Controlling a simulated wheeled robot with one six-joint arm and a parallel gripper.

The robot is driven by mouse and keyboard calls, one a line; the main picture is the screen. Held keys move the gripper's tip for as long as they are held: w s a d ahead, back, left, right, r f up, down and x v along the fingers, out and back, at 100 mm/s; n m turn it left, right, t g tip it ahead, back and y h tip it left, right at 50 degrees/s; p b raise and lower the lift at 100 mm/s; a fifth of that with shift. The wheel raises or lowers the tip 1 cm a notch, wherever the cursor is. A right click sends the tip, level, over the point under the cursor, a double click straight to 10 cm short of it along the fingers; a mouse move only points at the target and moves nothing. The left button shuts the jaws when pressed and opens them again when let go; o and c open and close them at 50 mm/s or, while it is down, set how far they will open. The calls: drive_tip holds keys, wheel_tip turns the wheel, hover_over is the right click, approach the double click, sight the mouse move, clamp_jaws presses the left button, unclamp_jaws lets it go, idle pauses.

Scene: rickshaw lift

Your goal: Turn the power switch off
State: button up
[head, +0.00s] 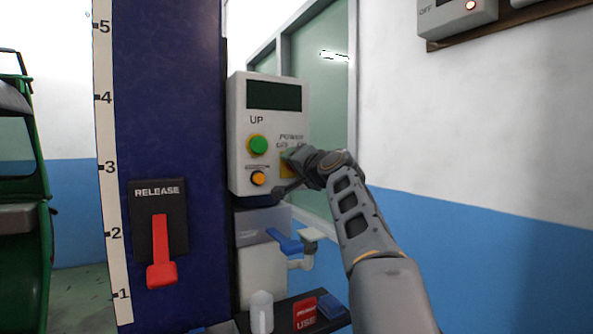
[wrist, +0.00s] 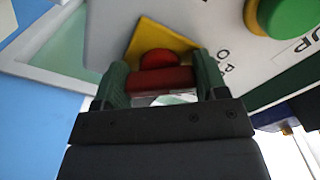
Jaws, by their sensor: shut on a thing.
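The power switch is a red knob (wrist: 160,78) on a yellow plate (wrist: 147,38) in the wrist view. In the head view the yellow plate (head: 286,166) shows on the lower right of the grey control box (head: 238,130), and the knob is hidden behind my gripper. My gripper (head: 292,165) is at the switch; in the wrist view its two green-padded fingers (wrist: 160,85) stand on either side of the red knob, shut on it. The "POWER" label above the plate is partly covered, so I cannot read the switch's setting.
The box also carries a green button (head: 257,145), an orange button (head: 258,178) and a dark display (head: 273,95). A red release lever (head: 160,250) is on the blue column to the left. A blue-handled valve (head: 284,240) and a tray (head: 285,312) are below.

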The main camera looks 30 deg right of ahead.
drive_tip(key=shift+n, duration=0.3)
drive_tip(key=o, duration=0.9)
drive_tip(key=shift+o, duration=0.2)
drive_tip(key=shift+s, duration=0.1)
drive_tip(key=s+b, duration=0.3)
drive_tip(key=s, duration=1)
drive_tip(key=shift+s+d, duration=0.25)
drive_tip(key=shift+s, duration=0.05)
drive_tip(key=shift+w, duration=0.1)
drive_tip(key=a+f+n+g+y+p, duration=0.2)
drive_tip(key=a+f+n+g+p, duration=0.2)
drive_tip(key=a+f+g+p, duration=0.7)
drive_tip(key=s+a+f+n+g+h+p, duration=0.1)
drive_tip(key=s+a+f+n+p, duration=0.1)
drive_tip(key=s+f+p, duration=0.3)
drive_tip(key=s+a+f+n+g+h+p, duration=0.1)
drive_tip(key=s+a+f+n+g+p, duration=0.1)
drive_tip(key=s+f+p, duration=0.4)
wheel_tip(320, 180, down, 2)
drive_tip(key=shift+s+f+n, duration=0.15)
drive_tip(key=shift+s+n, duration=0.45)
drive_tip(key=shift+s, duration=0.35)
